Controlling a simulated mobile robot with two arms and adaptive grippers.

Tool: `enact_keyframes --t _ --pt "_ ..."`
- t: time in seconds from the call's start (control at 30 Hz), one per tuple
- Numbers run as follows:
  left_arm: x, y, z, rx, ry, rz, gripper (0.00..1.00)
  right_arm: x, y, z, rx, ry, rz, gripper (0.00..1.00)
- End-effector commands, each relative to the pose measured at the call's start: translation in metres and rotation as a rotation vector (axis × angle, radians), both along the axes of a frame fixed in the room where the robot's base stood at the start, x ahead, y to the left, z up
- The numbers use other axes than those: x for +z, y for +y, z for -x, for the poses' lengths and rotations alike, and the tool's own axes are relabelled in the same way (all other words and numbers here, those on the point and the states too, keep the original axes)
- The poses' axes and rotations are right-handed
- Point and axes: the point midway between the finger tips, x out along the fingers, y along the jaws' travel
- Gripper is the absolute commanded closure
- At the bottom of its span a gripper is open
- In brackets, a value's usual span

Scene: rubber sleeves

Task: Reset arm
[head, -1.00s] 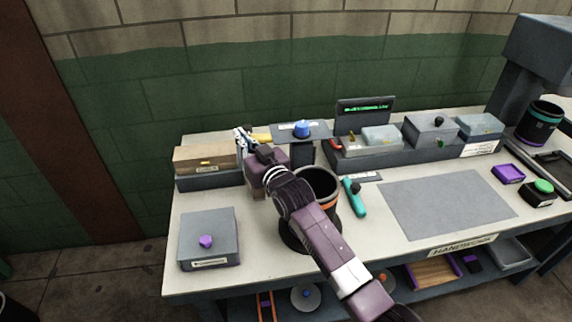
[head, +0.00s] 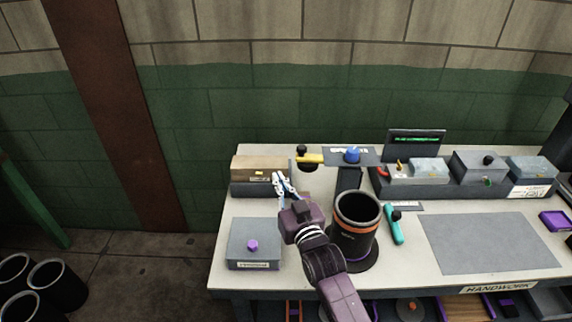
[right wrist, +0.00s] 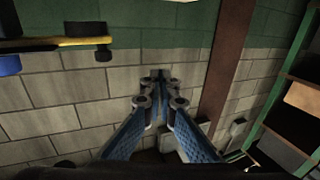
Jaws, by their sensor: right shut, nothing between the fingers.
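My right gripper (head: 282,184) is over the left part of the workbench (head: 400,263). It is in front of a tan-topped box (head: 258,168) at the bench's back left edge. In the right wrist view its blue fingers (right wrist: 160,112) come together at the tips with nothing between them. My purple right forearm rises from the bottom of the head view, partly in front of a dark cup with orange bands (head: 356,222). My left gripper is in neither view.
A stand with a yellow arm (head: 310,158) and blue knob (head: 352,154) is right of the gripper. A grey box with a purple knob (head: 252,245) is at front left. A teal tool (head: 394,226) and grey mat (head: 490,242) lie to the right. Dark bins (head: 55,277) stand on the floor.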

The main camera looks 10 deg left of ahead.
Motion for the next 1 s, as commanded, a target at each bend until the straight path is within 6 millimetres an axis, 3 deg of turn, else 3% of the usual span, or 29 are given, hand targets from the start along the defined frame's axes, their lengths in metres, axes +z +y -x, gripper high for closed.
enact_keyframes --t 0.1,0.33,0.47,0.57,0.67,0.8,1.0 --pt "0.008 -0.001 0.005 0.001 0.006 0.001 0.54 0.001 0.003 0.012 0.000 0.003 -0.001 1.00" --pt "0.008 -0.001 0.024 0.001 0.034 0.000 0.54 -0.001 0.004 0.019 -0.001 0.002 0.001 1.00" --pt "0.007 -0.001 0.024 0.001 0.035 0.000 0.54 -0.018 -0.012 0.026 -0.022 0.060 0.017 1.00" --pt "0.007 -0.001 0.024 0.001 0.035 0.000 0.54 -0.050 -0.045 0.043 -0.063 0.176 0.053 1.00" --pt "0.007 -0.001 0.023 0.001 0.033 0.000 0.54 -0.090 -0.090 0.076 -0.114 0.337 0.104 1.00" --pt "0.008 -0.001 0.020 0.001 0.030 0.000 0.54 -0.136 -0.156 0.140 -0.180 0.572 0.186 1.00" --pt "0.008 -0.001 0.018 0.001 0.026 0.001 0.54 -0.167 -0.227 0.236 -0.242 0.843 0.288 1.00"
